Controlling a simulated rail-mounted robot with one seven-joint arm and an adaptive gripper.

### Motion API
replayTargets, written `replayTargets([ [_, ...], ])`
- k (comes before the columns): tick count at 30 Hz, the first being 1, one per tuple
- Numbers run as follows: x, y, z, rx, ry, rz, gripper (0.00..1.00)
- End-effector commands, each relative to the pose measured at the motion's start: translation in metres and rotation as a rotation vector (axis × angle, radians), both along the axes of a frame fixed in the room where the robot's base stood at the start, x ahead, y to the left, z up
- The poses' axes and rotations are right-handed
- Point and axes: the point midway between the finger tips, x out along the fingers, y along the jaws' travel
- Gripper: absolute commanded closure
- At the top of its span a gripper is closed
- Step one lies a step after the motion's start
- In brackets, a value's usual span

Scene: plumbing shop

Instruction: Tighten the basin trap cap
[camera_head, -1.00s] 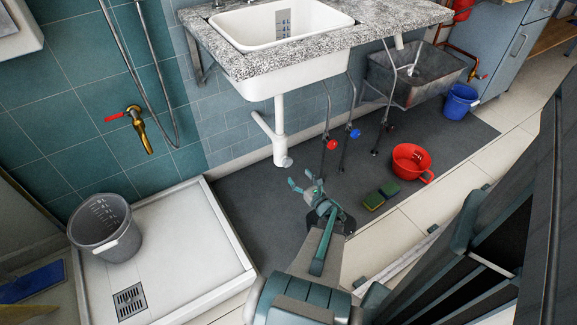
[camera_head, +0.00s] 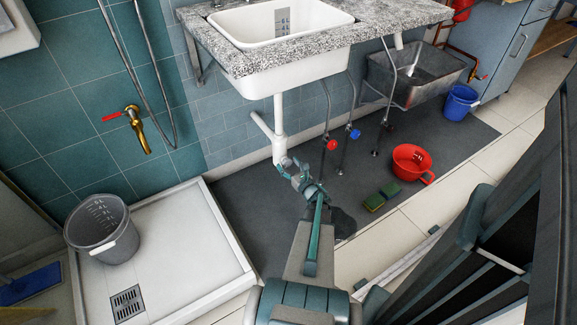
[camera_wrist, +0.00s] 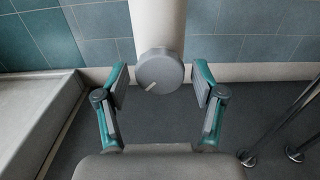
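The basin trap cap (camera_wrist: 160,71) is a round grey disc with a pale line on its face, low on the white drain pipe (camera_wrist: 158,22) in the wrist view. In the head view the pipe (camera_head: 278,117) hangs under the white basin (camera_head: 290,75), and my gripper covers most of the cap. My gripper (camera_wrist: 160,85) is open, one finger on each side of the cap, with a visible gap on both sides. In the head view my gripper (camera_head: 283,168) is at the pipe's lower end.
Supply pipes with a red valve (camera_head: 331,144) and a blue valve (camera_head: 354,134) stand right of the drain pipe. A red pot (camera_head: 411,163) and a sponge (camera_head: 374,202) lie on the dark mat (camera_head: 240,195). A grey bucket (camera_head: 102,230) stands on the shower tray (camera_head: 185,250).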

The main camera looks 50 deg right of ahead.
Motion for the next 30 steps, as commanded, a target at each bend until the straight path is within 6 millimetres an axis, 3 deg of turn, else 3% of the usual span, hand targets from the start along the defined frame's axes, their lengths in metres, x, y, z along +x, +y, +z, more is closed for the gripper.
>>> replayTargets([
  [1,-0.0001,0.0000,0.0000,0.000,0.000,0.000,0.45],
  [9,-0.0002,0.0001,0.0000,0.000,0.000,0.000,0.86],
  [20,-0.0003,0.0004,-0.0008,0.057,-0.023,0.000,0.86],
  [30,-0.0001,0.0013,-0.0009,0.280,-0.115,0.001,0.86],
])
